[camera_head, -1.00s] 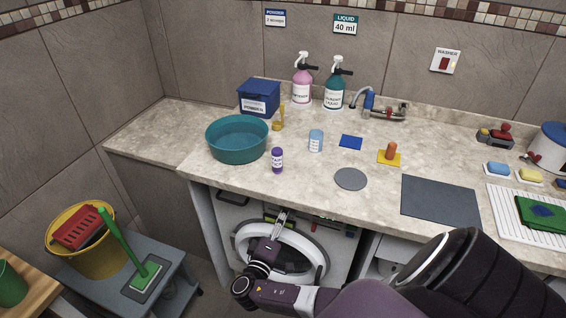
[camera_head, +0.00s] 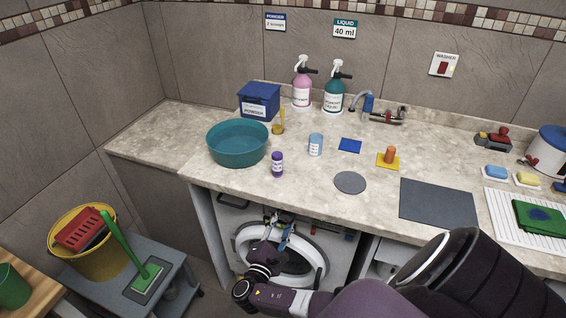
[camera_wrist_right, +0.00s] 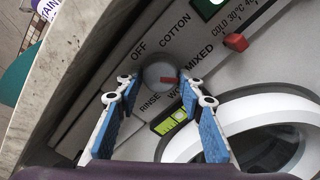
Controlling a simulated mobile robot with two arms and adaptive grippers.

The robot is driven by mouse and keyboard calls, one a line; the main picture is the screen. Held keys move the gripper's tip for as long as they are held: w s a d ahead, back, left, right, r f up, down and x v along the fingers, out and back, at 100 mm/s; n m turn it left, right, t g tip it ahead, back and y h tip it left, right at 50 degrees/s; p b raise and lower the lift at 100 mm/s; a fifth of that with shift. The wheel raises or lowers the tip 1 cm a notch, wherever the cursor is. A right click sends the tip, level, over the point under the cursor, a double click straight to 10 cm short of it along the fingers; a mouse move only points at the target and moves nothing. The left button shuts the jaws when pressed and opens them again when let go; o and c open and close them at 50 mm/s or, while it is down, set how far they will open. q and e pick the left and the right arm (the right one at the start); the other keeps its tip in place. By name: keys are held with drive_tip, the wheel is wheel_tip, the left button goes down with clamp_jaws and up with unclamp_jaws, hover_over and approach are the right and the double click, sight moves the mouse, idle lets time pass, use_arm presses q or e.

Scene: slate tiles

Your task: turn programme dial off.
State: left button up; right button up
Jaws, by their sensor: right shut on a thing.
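The programme dial (camera_wrist_right: 158,72) is a round grey knob on the washer's panel in the right wrist view. Its red mark points right, towards the MIXED and partly hidden WO... labels. OFF is printed at its upper left, with COTTON above and RINSE below. My right gripper (camera_wrist_right: 157,88) has its blue-padded fingers on either side of the dial, shut on it. In the head view my right gripper (camera_head: 282,226) is at the washer's (camera_head: 341,262) panel under the counter edge; the dial is hard to make out there. My left gripper is not in view.
A red slider (camera_wrist_right: 236,42) and a yellow-green window (camera_wrist_right: 170,122) lie near the dial. The round door (camera_wrist_right: 265,140) is below. The counter edge (camera_head: 300,213) overhangs the panel. A teal basin (camera_head: 238,158) and purple bottle (camera_head: 277,170) stand above.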

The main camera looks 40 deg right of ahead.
drive_tip(key=n+p, duration=0.1)
drive_tip(key=n, duration=0.2)
drive_tip(key=shift+n, duration=0.4)
drive_tip(key=n+p, duration=0.1)
drive_tip(key=n, duration=0.2)
drive_tip(key=shift+s+n, duration=0.1)
drive_tip(key=shift+n, duration=0.2)
drive_tip(key=n+p, duration=0.1)
drive_tip(key=n, duration=0.2)
drive_tip(key=shift+n, duration=0.3)
drive_tip(key=n+p, duration=0.1)
drive_tip(key=n, duration=0.3)
drive_tip(key=shift+s+d+n, duration=0.1)
drive_tip(key=shift+s+n, duration=0.05)
drive_tip(key=shift+n, duration=0.15)
drive_tip(key=n+p, duration=0.1)
drive_tip(key=n, duration=0.5)
drive_tip(key=shift+p, duration=0.4)
drive_tip(key=n, duration=0.6)
drive_tip(key=shift+s+d+r, duration=0.1)
drive_tip(key=o, duration=1.2)
drive_tip(key=shift+c, duration=0.2)
